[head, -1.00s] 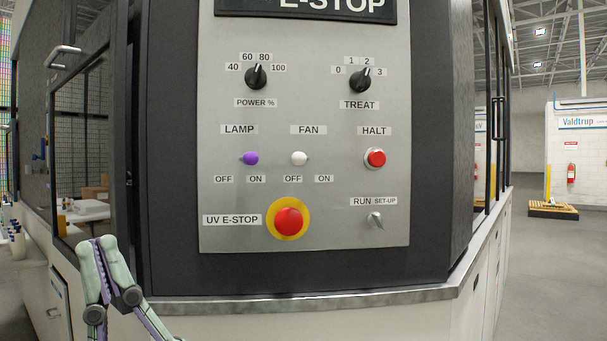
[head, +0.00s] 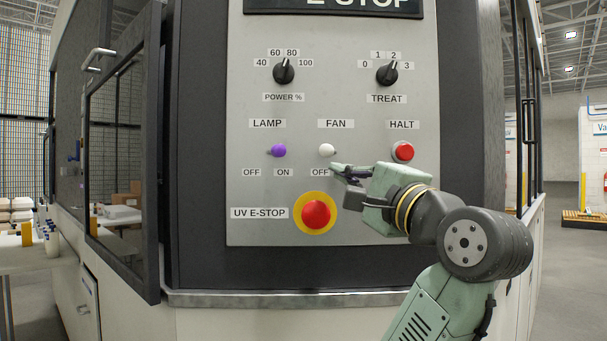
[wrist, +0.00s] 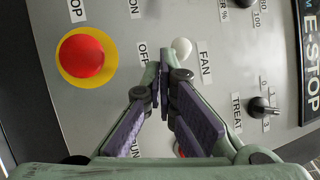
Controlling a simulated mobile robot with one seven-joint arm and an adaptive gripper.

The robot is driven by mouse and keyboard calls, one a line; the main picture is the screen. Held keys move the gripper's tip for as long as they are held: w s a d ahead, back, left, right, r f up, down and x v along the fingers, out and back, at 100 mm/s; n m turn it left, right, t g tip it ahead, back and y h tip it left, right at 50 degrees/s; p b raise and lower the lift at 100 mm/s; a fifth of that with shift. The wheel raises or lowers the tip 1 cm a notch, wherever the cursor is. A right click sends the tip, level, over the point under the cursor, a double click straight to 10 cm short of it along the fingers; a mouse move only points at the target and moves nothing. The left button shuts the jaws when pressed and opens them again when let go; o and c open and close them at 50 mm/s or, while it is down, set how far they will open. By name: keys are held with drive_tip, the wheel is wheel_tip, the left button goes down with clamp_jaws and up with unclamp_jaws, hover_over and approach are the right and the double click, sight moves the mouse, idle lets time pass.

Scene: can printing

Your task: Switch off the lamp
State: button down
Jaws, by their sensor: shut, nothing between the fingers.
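The lamp switch (head: 279,151) is a small lever with a purple ball, under the LAMP label on the grey panel (head: 236,190). Its ball leans right, above the ON label. It is not in the wrist view. My gripper (head: 338,168) is shut and empty, with its tips pointing left just below the fan switch (head: 327,150), to the right of the lamp switch and apart from it. In the wrist view the shut tips (wrist: 163,58) are close to the white ball of the fan switch (wrist: 182,47); I cannot tell whether they touch it.
The red UV E-stop button (head: 316,214) on its yellow ring is below my gripper's tips. The red HALT button (head: 403,151) is just above my wrist. The power dial (head: 284,72) and treat dial (head: 387,73) are higher up. A dark-framed door (head: 158,150) stands at the left.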

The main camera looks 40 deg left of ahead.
sight(275, 151)
drive_tip(key=d+g, duration=0.1)
drive_tip(key=d+f+m+g, duration=0.1)
drive_tip(key=d+m+g, duration=0.1)
drive_tip(key=g, duration=0.1)
drive_tip(key=shift+s+d+f+h, duration=0.15)
drive_tip(key=shift+s+f+h, duration=0.05)
drive_tip(key=shift+s+h, duration=0.15)
drive_tip(key=p+x, duration=0.2)
drive_tip(key=x, duration=0.3)
drive_tip(key=p+x, duration=0.2)
drive_tip(key=x, duration=0.3)
drive_tip(key=shift+a+r, duration=0.25)
drive_tip(key=shift+s+a+r+p, duration=0.2)
drive_tip(key=shift+s+r+p, duration=0.1)
drive_tip(key=shift+s, duration=0.25)
drive_tip(key=shift+s+a+r+p, duration=0.2)
drive_tip(key=shift+s+r+p, duration=0.1)
drive_tip(key=shift+s, duration=0.3)
drive_tip(key=shift+s+a+r, duration=0.1)
drive_tip(key=shift+s+a, duration=0.1)
drive_tip(key=shift+s, duration=0.2)
drive_tip(key=shift+s+a, duration=0.1)
